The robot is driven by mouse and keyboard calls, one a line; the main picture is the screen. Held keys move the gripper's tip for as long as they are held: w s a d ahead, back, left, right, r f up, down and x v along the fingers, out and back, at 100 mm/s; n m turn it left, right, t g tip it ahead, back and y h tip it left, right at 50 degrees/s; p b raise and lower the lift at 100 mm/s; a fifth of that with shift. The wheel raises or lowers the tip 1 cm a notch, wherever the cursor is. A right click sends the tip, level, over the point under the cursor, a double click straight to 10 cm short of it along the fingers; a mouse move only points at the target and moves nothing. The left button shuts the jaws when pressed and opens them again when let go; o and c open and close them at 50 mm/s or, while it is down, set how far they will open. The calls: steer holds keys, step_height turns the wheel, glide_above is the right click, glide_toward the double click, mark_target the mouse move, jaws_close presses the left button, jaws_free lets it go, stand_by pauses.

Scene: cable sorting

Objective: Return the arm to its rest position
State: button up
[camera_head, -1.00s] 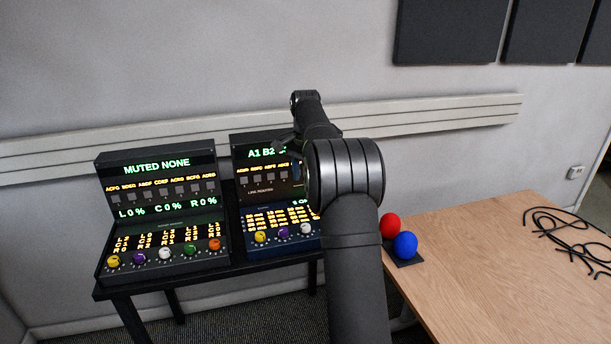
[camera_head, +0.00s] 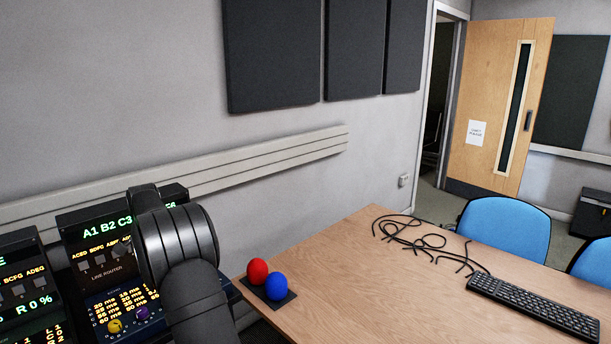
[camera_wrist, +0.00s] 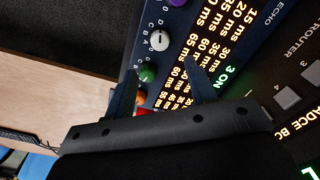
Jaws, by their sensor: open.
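My gripper (camera_wrist: 165,92) shows in the wrist view with its two dark fingers apart and nothing between them. The gripper itself is hidden behind the arm in the head view. I cannot tell its exact gap to the panel.
A wooden table (camera_head: 340,290) holds a red ball (camera_head: 257,271) and a blue ball (camera_head: 277,287) on a dark base, loose black cables (camera_head: 425,238) and a keyboard (camera_head: 535,308). Blue chairs (camera_head: 505,225) stand behind it. Another console (camera_head: 22,290) is at the left edge.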

step_height(320, 180, down, 10)
steer(key=shift+r, duration=0.1)
steer(key=shift+r, duration=0.1)
stand_by(0.4)
step_height(320, 180, up, 17)
step_height(320, 180, down, 17)
steer(key=shift+f, duration=0.15)
steer(key=n, duration=0.8)
steer(key=shift+n, duration=0.3)
steer(key=n, duration=0.4)
steer(key=shift+n, duration=2.4)
